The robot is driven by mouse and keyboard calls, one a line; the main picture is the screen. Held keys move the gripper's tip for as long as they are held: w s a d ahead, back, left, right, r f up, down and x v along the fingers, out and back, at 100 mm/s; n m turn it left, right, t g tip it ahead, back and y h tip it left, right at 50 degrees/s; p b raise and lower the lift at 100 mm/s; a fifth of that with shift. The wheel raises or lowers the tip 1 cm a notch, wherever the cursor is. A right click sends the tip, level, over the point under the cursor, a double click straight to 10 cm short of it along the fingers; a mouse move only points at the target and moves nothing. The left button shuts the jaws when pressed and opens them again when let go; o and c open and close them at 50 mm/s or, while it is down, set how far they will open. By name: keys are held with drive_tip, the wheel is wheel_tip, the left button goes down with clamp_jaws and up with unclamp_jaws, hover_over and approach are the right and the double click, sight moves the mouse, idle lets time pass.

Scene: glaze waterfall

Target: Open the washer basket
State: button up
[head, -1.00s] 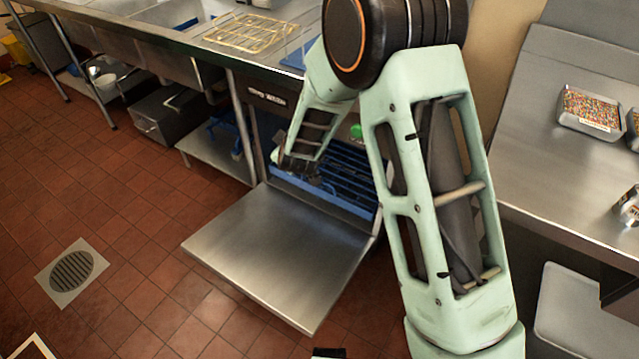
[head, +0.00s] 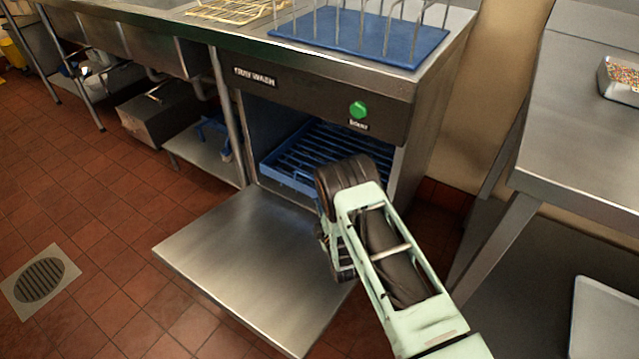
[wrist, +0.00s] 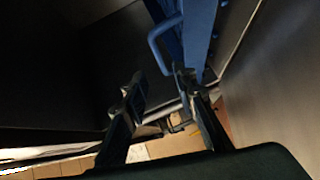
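The tray washer (head: 317,97) stands open, its flat steel door (head: 245,270) folded down toward the floor. The blue slatted basket (head: 325,150) is inside the cavity, its front left edge near the opening; my arm covers part of its right side. In the wrist view a blue loop handle (wrist: 157,45) on blue framework shows ahead of my fingers. My gripper (wrist: 158,72) is open, its two dark fingers spread with nothing held between them. The handle appears beyond the fingertips, not between them. In the head view my gripper is mostly hidden by my own arm, above the open door.
A green button (head: 357,109) is on the washer's front. A blue rack (head: 360,45) stands on top. Sinks are at left, with a grey box (head: 160,112) below. A steel table (head: 575,150) is close at right. The tiled floor at left is clear.

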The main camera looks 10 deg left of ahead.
drive_tip(key=b+x, duration=0.3)
drive_tip(key=x, duration=0.7)
drive_tip(key=shift+w+a+b, duration=0.15)
drive_tip(key=shift+b, duration=0.15)
drive_tip(key=shift+c, duration=0.2)
clamp_jaws()
